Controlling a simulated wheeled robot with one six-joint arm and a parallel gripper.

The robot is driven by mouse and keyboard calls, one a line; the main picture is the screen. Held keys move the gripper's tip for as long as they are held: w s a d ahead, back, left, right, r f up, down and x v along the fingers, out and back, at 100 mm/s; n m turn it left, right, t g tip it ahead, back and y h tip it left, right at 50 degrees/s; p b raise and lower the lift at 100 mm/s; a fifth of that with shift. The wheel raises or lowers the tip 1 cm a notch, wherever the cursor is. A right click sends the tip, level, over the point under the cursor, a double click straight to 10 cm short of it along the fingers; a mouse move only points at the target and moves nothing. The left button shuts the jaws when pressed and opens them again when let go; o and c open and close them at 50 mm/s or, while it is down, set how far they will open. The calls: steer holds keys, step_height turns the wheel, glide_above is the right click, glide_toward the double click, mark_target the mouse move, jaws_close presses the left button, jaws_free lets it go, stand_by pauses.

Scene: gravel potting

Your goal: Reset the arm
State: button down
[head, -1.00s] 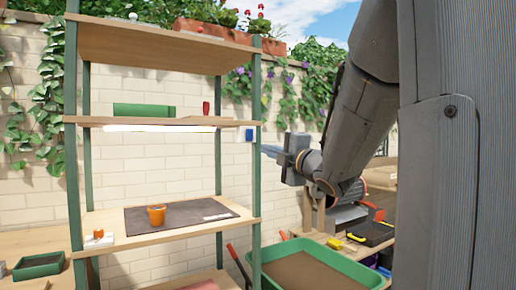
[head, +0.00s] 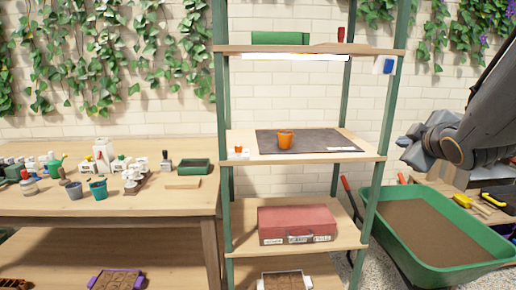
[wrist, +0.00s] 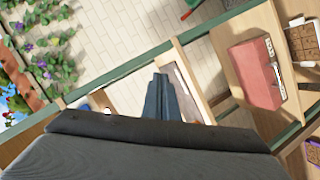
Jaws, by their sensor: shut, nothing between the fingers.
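My gripper (head: 412,150) is at the right in the head view, with my arm reaching in from the right edge. It is in the air, right of the shelf rack (head: 240,143) and above the green wheelbarrow (head: 490,245). In the wrist view the fingers (wrist: 162,97) are together, with nothing between them.
A red case (head: 297,222) lies on the shelf below. At the left a wooden table (head: 100,205) holds several bottles, pots and a green tray (head: 194,167). The wheelbarrow holds brown soil. A bench with yellow-handled tools (head: 467,203) stands behind it.

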steer(key=s+a+f+m+g+p, duration=0.2)
steer(key=s+a+f+m+g, duration=0.25)
steer(key=f, duration=0.45)
steer(key=s+a+f+m+g+y+p, duration=0.1)
steer(key=s+a+f+m+g, duration=0.1)
steer(key=s+a+f+g, duration=0.2)
steer(key=s+a+f+m+g+y+p, duration=0.1)
steer(key=s+a+f+g, duration=0.4)
steer(key=s+a, duration=0.5)
steer(key=s+m+p, duration=0.1)
steer(key=s+m, duration=0.1)
steer(key=s, duration=0.3)
steer(key=shift+a+f+y, duration=0.4)
steer(key=c, duration=2.5)
jaws_free()
steer(key=shift+g, duration=0.25)
